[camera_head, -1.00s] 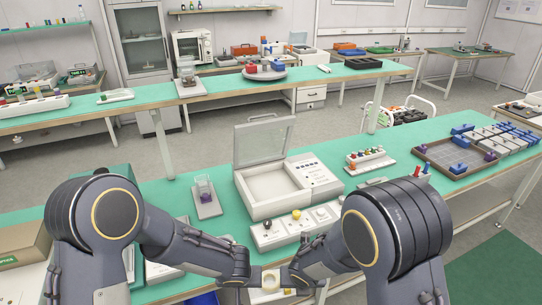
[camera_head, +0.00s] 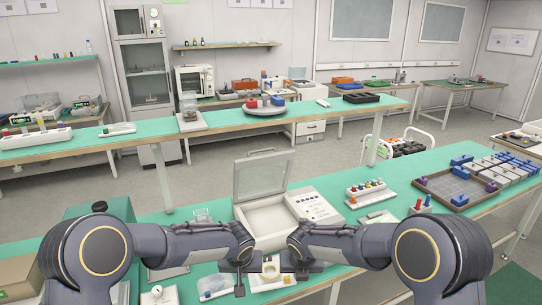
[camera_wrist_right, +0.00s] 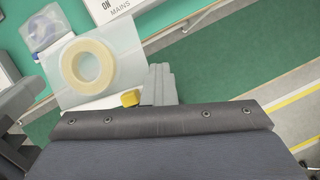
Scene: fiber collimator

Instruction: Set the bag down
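A clear flat bag with a cream ring in it (camera_head: 270,268) is between my two grippers in the head view. It also shows in the right wrist view, where the ring (camera_wrist_right: 88,66) is in full sight. My left gripper (camera_head: 246,272) is at the bag's left side and my right gripper (camera_head: 294,271) at its right side. Both look shut on its edges. In the right wrist view, the grey fingers (camera_wrist_right: 158,86) meet the bag's edge. The bag appears to be above the bench; its exact height is unclear.
A white open-lidded box (camera_head: 262,218) stands behind my grippers. A yellow knob (camera_wrist_right: 130,98) is close to the bag. Another clear bag with blue contents (camera_head: 212,286) lies at the left. A white dial device (camera_head: 158,294) is at front left. A rack of colored pieces (camera_head: 368,193) stands right.

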